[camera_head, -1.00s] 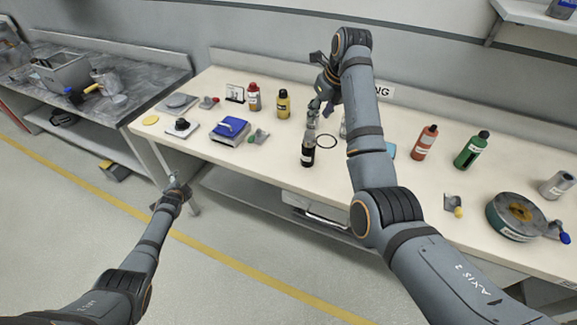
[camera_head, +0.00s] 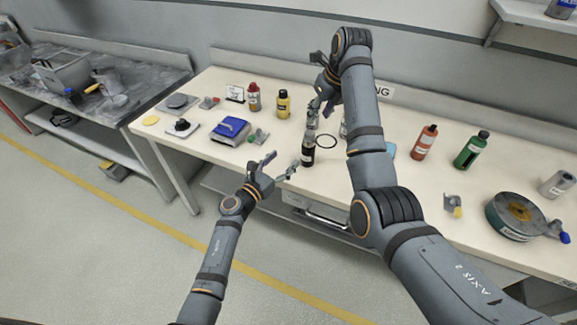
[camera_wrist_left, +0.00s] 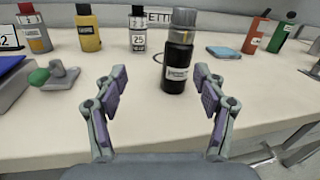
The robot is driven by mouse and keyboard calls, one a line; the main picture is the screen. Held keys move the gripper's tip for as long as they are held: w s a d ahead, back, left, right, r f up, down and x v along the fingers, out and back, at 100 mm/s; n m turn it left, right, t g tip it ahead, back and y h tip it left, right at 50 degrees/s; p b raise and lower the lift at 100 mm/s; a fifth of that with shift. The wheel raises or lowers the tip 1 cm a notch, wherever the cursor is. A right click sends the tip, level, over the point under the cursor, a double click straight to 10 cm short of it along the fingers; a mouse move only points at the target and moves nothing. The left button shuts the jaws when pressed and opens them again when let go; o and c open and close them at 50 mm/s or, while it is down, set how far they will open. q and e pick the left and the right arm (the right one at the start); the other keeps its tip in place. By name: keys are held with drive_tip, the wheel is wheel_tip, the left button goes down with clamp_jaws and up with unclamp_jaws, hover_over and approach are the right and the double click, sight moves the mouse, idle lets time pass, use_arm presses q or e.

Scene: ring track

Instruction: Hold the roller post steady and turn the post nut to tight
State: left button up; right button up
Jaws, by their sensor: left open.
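I cannot tell for sure which thing is the roller post or its nut. A dark labelled cylinder with a grey top (camera_head: 308,156) stands upright near the table's front edge; it also shows in the left wrist view (camera_wrist_left: 178,66). My left gripper (camera_head: 284,162) is open and empty, just left of this cylinder at the table's front edge. In the left wrist view its fingers (camera_wrist_left: 160,76) point toward the cylinder, which stands beyond them, nearer the right finger. My right gripper (camera_head: 318,100) hangs above and behind the cylinder; its jaws are unclear.
Left on the table are a blue-topped block (camera_head: 231,130), a green-knobbed piece (camera_head: 258,136) and a plate with a dark knob (camera_head: 182,126). Yellow (camera_head: 283,105), red (camera_head: 424,142) and green (camera_head: 471,150) bottles stand farther back. A round green-grey drum (camera_head: 515,216) sits at right.

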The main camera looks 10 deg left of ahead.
sight(304, 151)
use_arm(q)
drive_tip(key=shift+s+d+f+m+g+h, duration=0.1)
drive_tip(key=shift+s+d+m+g+h, duration=0.1)
drive_tip(key=shift+s+d+m, duration=0.3)
drive_tip(key=shift+s+d+f+m+g+h, duration=0.1)
drive_tip(key=shift+s+d+m+g+h, duration=0.1)
drive_tip(key=shift+s+d+m, duration=0.3)
drive_tip(key=x, duration=1.1)
drive_tip(key=shift+a+r, duration=0.1)
